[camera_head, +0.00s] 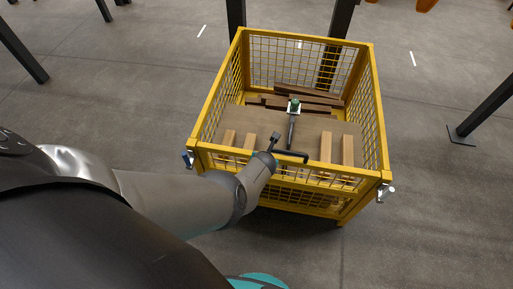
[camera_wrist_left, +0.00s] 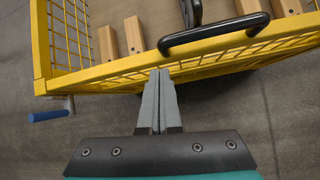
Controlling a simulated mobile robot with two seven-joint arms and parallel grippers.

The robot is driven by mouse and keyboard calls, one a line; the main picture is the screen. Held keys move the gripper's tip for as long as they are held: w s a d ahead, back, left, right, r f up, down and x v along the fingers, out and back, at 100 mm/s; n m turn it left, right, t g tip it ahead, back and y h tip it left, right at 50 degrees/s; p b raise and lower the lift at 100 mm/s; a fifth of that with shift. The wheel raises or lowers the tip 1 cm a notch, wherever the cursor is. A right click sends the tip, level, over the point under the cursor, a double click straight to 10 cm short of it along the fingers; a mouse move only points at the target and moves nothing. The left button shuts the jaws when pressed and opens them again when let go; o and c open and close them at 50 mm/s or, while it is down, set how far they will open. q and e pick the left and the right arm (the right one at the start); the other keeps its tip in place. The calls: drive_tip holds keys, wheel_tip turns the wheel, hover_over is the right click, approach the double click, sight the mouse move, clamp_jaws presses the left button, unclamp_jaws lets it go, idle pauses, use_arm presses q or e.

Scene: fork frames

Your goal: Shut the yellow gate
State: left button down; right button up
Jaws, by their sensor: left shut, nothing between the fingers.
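The yellow gate (camera_head: 325,178) is the mesh panel at the near side of a yellow mesh cage. It spans between the two front corner posts; I cannot tell whether it is fully flush or latched. A black bar handle (camera_head: 290,155) is on it, also seen in the left wrist view (camera_wrist_left: 215,34). My left gripper (camera_wrist_left: 160,72) is shut and empty, with its fingertips at the gate's rail, left of the handle; contact is unclear. In the head view my left wrist partly hides the gate. My right gripper is not in view.
A blue-handled latch (camera_head: 188,158) is at the cage's front left corner, and a metal latch (camera_head: 385,191) is at the front right. Wooden blocks (camera_head: 326,147), brown planks (camera_head: 310,101) and a green-topped tool (camera_head: 294,107) are inside. Dark posts (camera_head: 485,105) stand around; floor beside the cage is clear.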

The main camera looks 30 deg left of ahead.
use_arm(q)
drive_tip(key=w+r+p, duration=0.4)
drive_tip(key=r+p, duration=0.1)
drive_tip(key=r, duration=0.4)
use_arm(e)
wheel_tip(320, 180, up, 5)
use_arm(q)
drive_tip(key=s+a+f+m+b, duration=0.2)
drive_tip(key=s+f+m+b, duration=0.3)
drive_tip(key=s+f+m, duration=1.25)
drive_tip(key=s+d+f+m+g+h+b, duration=0.1)
drive_tip(key=s+f+m, duration=0.3)
drive_tip(key=s+m, duration=0.7)
drive_tip(key=s+d+f+m+g+h+b, duration=0.1)
drive_tip(key=s+d+f+m+g+b, duration=0.1)
drive_tip(key=s+m, duration=0.9)
drive_tip(key=s+f+g+b, duration=0.1)
drive_tip(key=s+f+g, duration=0.1)
drive_tip(key=s, duration=0.6)
drive_tip(key=shift+f+g+h, duration=0.3)
drive_tip(key=shift+f, duration=0.35)
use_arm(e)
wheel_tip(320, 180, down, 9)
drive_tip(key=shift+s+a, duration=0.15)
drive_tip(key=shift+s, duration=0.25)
